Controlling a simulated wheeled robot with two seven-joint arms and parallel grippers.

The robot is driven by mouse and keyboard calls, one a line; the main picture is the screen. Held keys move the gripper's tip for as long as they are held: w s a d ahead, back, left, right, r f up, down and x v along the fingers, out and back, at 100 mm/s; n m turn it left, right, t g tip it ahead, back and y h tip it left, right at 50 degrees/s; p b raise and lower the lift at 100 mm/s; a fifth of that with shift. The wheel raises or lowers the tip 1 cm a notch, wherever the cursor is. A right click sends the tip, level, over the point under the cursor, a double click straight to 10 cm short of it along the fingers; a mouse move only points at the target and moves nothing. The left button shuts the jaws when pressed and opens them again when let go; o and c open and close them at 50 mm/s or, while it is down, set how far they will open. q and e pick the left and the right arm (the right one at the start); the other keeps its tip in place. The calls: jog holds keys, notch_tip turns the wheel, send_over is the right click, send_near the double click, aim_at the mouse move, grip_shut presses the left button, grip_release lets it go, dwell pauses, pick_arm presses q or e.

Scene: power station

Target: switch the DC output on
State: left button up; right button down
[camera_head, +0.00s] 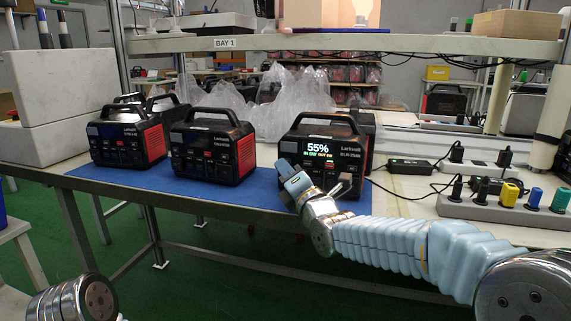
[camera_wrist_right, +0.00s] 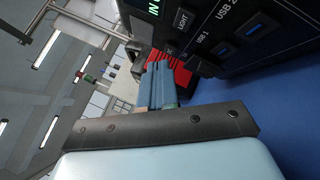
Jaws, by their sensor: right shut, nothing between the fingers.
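The power station (camera_head: 347,151) with the lit screen stands on the blue mat at the right. Its screen (camera_head: 318,149) reads 55% and a line with IN and OUT. My right gripper (camera_head: 284,167) is shut and empty at the lower left of its front panel, hiding part of the buttons. In the right wrist view the shut fingers (camera_wrist_right: 158,68) point at the panel's button end, close to it; I cannot tell if they touch. The LIGHT button (camera_wrist_right: 184,19) and USB ports (camera_wrist_right: 221,48) show there. The DC button is not clearly readable. My left gripper is out of view.
Two more power stations (camera_head: 213,151) (camera_head: 126,142) with dark screens stand to the left on the blue mat (camera_head: 150,181). A power strip (camera_head: 500,208) with plugs and a black adapter (camera_head: 409,166) lie at the right. Clear plastic bags (camera_head: 290,103) are behind.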

jog(key=shift+w+d, duration=0.15)
jog(key=shift+w, duration=0.25)
dwell(0.6)
jog(key=shift+s+a+b, duration=0.25)
jog(key=shift+s+b, duration=0.55)
jog(key=shift+b, duration=0.05)
jog(key=shift+s, duration=0.1)
jog(key=shift+s+a+f+b, duration=0.15)
jog(key=shift+s+b, duration=0.1)
jog(key=shift+b, duration=0.15)
jog(key=s, duration=0.1)
jog(key=s+a+b, duration=0.1)
jog(key=s, duration=0.3)
jog(key=shift+a, duration=0.35)
